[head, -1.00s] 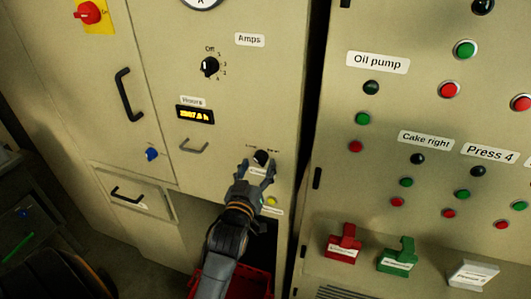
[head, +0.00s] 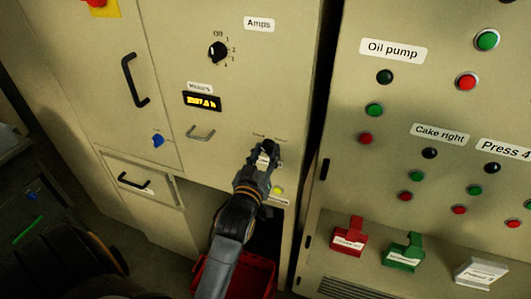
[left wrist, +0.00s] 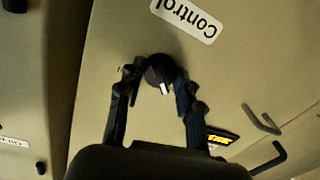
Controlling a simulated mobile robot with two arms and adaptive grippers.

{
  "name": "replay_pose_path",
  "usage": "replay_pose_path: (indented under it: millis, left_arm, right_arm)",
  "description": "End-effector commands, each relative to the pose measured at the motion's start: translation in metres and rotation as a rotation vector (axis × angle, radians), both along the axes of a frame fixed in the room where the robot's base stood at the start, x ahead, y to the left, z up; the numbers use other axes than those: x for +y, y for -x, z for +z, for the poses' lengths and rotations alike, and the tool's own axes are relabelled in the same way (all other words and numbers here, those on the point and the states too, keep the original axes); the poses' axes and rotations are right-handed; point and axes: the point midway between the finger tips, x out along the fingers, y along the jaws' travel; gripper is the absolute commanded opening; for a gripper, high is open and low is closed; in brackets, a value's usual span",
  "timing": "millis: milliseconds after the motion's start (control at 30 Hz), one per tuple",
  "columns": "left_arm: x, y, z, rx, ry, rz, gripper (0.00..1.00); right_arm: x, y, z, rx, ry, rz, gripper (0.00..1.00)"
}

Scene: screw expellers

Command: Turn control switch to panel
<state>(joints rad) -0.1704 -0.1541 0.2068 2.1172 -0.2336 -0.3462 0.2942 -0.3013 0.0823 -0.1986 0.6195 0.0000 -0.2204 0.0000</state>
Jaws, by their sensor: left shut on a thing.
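The control switch (left wrist: 159,71) is a round black knob with a white mark on the beige cabinet front. In the left wrist view its mark points down the picture, and the "Control" label (left wrist: 186,17) is seen upside down beside it. My left gripper (head: 268,150) reaches up to the switch from below in the head view and hides most of it. In the left wrist view the two fingers are on either side of the knob, shut on it. The words by the switch are too small to read. My right gripper is in neither view.
An Amps selector knob (head: 217,51), an hours display (head: 202,101) and a small handle (head: 201,132) are above the gripper. A yellow-green button (head: 278,190) is just below it. A panel of buttons (head: 430,153) stands right. A red crate (head: 255,270) is underneath.

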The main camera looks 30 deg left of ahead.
Motion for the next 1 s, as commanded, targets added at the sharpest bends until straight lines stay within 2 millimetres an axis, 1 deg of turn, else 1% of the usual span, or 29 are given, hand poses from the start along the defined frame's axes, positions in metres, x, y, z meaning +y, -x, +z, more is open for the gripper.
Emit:
replay_pose_path:
  millis: [167, 367, 1000]
  left_arm:
    - [0.0, 0.0, 0.001, 0.012, -0.051, 0.0, 0.04]
    - [0.0, -0.001, 0.002, 0.041, -0.173, -0.001, 0.04]
    - [0.001, 0.0, 0.0, 0.18, -0.758, 0.0, 0.04]
  right_arm:
    - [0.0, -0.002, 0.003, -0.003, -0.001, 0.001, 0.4]
    - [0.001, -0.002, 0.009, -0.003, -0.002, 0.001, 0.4]
    - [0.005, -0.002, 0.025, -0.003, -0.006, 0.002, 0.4]
